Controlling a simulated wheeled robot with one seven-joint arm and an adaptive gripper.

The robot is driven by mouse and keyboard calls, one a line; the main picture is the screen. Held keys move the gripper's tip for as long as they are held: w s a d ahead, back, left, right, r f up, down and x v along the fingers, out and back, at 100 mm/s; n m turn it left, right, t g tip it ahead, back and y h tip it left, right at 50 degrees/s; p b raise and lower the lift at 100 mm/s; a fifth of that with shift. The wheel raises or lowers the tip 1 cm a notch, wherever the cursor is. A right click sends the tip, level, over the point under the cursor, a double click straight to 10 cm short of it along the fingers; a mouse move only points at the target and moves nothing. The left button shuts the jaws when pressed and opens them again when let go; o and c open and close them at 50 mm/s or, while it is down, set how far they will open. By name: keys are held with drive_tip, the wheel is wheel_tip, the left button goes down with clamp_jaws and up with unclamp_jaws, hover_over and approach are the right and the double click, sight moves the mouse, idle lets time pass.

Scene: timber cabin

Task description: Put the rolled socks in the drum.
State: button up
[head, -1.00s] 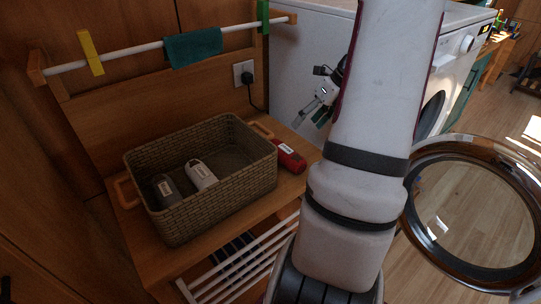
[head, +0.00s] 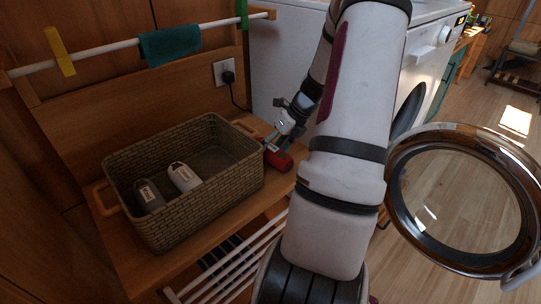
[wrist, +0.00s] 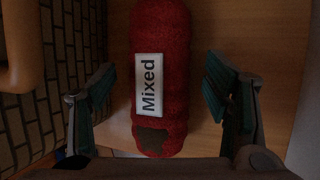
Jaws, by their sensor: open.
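The rolled socks appear as a red fuzzy roll (head: 280,160) with a white label, lying on the wooden bench just right of the basket. In the wrist view the red roll (wrist: 160,40) has a label reading "Mixed" and a brown patch at its near end. My gripper (wrist: 160,100) is open, with one finger on each side of the roll and a visible gap on both sides. In the head view my gripper (head: 275,143) is at the roll. The drum opening (head: 407,112) shows as a dark oval in the white washing machine, partly hidden by my arm.
A wicker basket (head: 215,205) stands close left of the roll, holding a pale item (head: 184,178) and a dark item (head: 148,197), both labelled. The round glass door (head: 400,225) stands open at right. A rail with pegs and a teal cloth (head: 171,46) runs above.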

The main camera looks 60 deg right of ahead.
drive_tip(key=shift+w+f, duration=0.2)
drive_tip(key=shift+f, duration=0.15)
drive_tip(key=shift+a, duration=0.1)
drive_tip(key=shift+f, duration=0.1)
drive_tip(key=shift+c, duration=0.5)
drive_tip(key=c, duration=1.3)
